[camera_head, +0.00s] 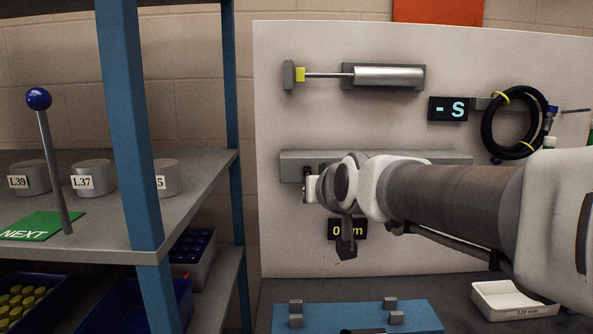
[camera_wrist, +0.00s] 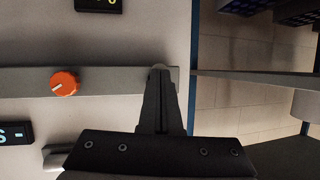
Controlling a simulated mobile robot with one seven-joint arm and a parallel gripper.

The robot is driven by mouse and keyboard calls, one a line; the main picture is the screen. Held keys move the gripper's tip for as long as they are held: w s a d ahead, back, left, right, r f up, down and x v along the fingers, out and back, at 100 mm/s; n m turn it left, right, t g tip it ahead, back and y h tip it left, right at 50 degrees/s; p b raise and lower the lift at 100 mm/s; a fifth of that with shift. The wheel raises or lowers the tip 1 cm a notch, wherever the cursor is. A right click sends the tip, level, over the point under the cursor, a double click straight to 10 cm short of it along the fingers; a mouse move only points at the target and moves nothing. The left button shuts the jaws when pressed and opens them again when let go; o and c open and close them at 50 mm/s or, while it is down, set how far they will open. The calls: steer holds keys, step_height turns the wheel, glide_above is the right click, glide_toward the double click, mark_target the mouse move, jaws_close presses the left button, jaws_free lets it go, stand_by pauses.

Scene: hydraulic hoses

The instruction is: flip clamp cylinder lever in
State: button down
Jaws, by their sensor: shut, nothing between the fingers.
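The clamp cylinder (camera_head: 388,76) is a silver cylinder on a grey mount high on the white panel. Its thin rod (camera_head: 325,75) points left to a yellow piece (camera_head: 300,75) against a grey block (camera_head: 288,75). I cannot single out its lever for certain. In the head view, my wrist hides most of the gripper, left of the bar's middle.
An orange knob (camera_wrist: 64,83) sits on the bar. A "-S" display (camera_head: 450,108) and a coiled black hose (camera_head: 514,122) are on the panel at right. A blue-ball lever (camera_head: 38,98) stands on the left shelf. A blue fixture (camera_head: 357,316) lies below.

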steer(key=shift+p, duration=0.35)
steer(key=shift+r, duration=0.1)
steer(key=shift+r+p, duration=0.45)
steer(key=shift+r, duration=0.25)
